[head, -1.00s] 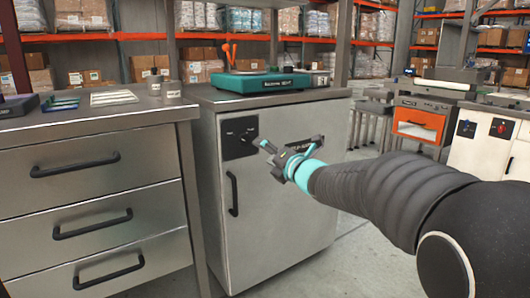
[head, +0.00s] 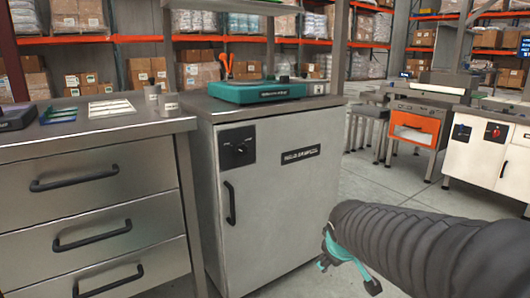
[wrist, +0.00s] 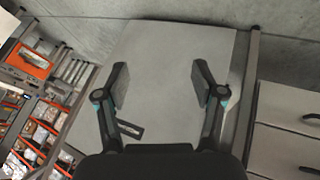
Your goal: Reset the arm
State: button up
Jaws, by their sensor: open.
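My arm comes in from the right in the head view, with its sleeve hanging down toward my gripper (head: 345,268), low and in front of the grey cabinet (head: 275,205). In the wrist view my gripper (wrist: 161,88) is open, its two fingers wide apart with nothing between them. The pale cabinet face (wrist: 160,60) fills the middle behind the fingers. The view is strongly tilted. Some of the gripper is hidden by the arm in the head view.
The cabinet has a dark dial panel (head: 238,145) and a black handle (head: 229,203). A teal scale (head: 258,91) stands on top. A drawer unit (head: 90,185) stands to the left. An orange-fronted stand (head: 415,130) and a white cabinet (head: 478,150) stand farther right. Concrete floor lies between.

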jog(key=s+r+m+p, duration=0.2)
jog(key=s+r+p, duration=0.1)
jog(key=s, duration=0.7)
jog(key=s+r+m+g+y+p, duration=0.1)
jog(key=s+r+m+p, duration=0.2)
jog(key=s, duration=0.7)
notch_tip(320, 180, up, 3)
jog(key=shift+a+f+m+p, duration=0.1)
jog(key=shift+a+m+p, duration=0.2)
jog(key=shift+a+p, duration=0.1)
